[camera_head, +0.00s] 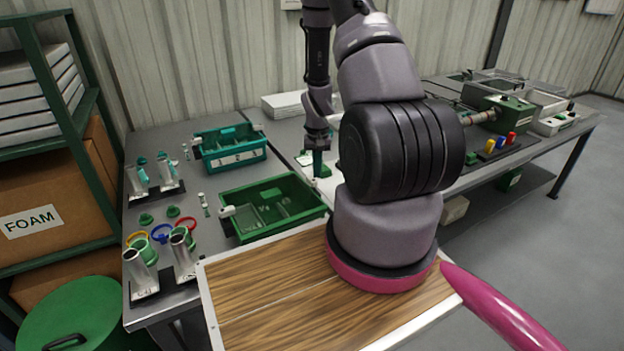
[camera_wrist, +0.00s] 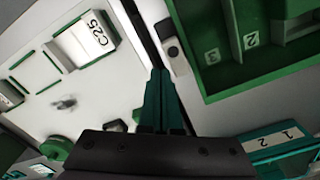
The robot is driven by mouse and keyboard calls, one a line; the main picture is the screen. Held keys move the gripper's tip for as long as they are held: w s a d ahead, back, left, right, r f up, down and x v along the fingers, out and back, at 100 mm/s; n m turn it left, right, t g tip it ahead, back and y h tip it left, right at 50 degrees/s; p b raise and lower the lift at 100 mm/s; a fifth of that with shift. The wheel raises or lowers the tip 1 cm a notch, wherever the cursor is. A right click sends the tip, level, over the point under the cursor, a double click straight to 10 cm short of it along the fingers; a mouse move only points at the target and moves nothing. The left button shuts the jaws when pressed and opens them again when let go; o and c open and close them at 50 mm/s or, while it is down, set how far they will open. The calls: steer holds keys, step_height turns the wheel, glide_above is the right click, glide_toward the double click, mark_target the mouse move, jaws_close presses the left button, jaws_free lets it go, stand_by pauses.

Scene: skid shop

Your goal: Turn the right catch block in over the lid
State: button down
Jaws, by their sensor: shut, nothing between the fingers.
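My gripper (camera_head: 318,172) is shut and empty, its teal fingers pointing down at the right end of the open green box (camera_head: 248,236). In the wrist view the closed fingertips (camera_wrist: 158,72) are just beside a pale catch block (camera_wrist: 173,46) with a dark round pivot. This block lies along the outside of the green box (camera_wrist: 226,84); whether the fingers touch it I cannot tell. In the head view my gripper and arm partly hide that end. Another pale catch block (camera_head: 227,211) sticks out at the box's left end. I cannot make out a lid clearly.
A teal box (camera_head: 232,157) stands behind the green one and also shows in the wrist view (camera_wrist: 280,143). A white board (camera_wrist: 100,85) with a C25 block (camera_wrist: 85,38) lies beside the fingers. Metal cylinders (camera_head: 183,250) and rings stand left. A wooden-topped surface (camera_head: 270,285) is in front.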

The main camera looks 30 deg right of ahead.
steer(key=shift+a, duration=1.15)
stand_by(0.9)
steer(key=shift+s+a, duration=0.35)
steer(key=shift+a, duration=0.25)
stand_by(0.5)
steer(key=shift+r, duration=3.5)
step_height(320, 180, up, 11)
steer(key=t, duration=0.2)
glide_above(308, 178)
steer(key=a, duration=0.3)
steer(key=s+a+r+t+y, duration=0.1)
steer(key=s+a+r, duration=0.1)
steer(key=r, duration=0.5)
steer(key=s+a+r+t, duration=0.1)
steer(key=s+a+r, duration=0.1)
steer(key=r, duration=0.6)
steer(key=s+a+r+n+t+y, duration=0.1)
steer(key=s+a+r+t, duration=0.2)
steer(key=s+r, duration=1)
steer(key=s+a, duration=0.2)
steer(key=shift+s+a+r, duration=0.2)
steer(key=shift+s+r, duration=0.05)
steer(key=shift+s, duration=0.15)
